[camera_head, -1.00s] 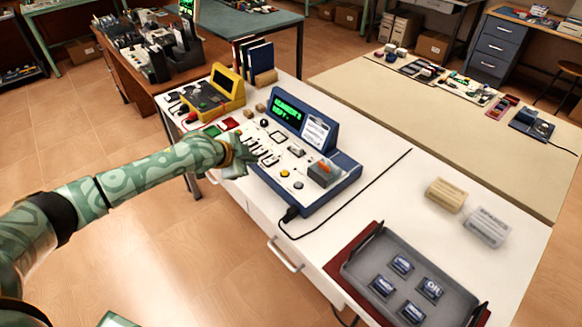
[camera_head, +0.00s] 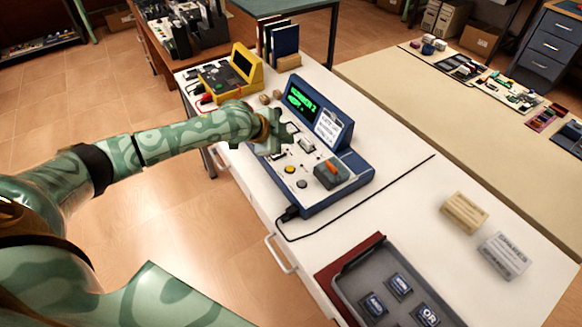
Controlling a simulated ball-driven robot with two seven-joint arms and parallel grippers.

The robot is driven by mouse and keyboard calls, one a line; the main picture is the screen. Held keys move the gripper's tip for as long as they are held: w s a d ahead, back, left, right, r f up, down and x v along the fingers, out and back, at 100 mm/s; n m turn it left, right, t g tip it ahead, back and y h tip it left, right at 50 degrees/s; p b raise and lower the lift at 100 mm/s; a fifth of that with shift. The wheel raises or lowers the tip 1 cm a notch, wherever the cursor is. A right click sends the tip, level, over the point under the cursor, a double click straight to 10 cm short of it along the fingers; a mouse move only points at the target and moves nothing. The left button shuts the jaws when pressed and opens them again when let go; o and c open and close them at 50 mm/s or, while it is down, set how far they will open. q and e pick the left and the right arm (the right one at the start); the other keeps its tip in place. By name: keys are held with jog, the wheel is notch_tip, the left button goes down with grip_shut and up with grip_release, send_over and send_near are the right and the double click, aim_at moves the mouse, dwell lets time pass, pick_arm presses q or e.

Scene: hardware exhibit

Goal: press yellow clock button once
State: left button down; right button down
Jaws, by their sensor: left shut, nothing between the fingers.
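The yellow button (camera_head: 290,169) is a small round cap on the sloped white panel of the blue console (camera_head: 318,203), near the panel's front edge. A grey round button (camera_head: 302,184) sits just to its right. My left gripper (camera_head: 276,138) is shut and empty. It is over the far left part of the panel, up and to the left of the yellow button and apart from it. It hides part of the panel. I cannot tell whether its fingertips touch the panel. The console's screen (camera_head: 301,101) shows green text. My right gripper is not in view.
A grey block with an orange lever (camera_head: 332,173) stands on the panel's right side. A yellow instrument (camera_head: 232,75) is behind left. A grey tray (camera_head: 358,266) with labelled blocks is at front right. A black cable (camera_head: 350,210) crosses the white table.

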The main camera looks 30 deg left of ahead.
pick_arm(q)
jog(key=shift+f, duration=0.1)
jog(key=b, duration=0.7)
send_over(287, 170)
notch_tip(287, 170, down, 8)
jog(key=shift+a+r, duration=0.1)
jog(key=shift+r, duration=0.15)
jog(key=shift+f+b, duration=0.3)
jog(key=shift+f, duration=0.25)
dwell(0.3)
jog(key=shift+f, duration=0.1)
dwell(0.6)
jog(key=shift+f, duration=0.35)
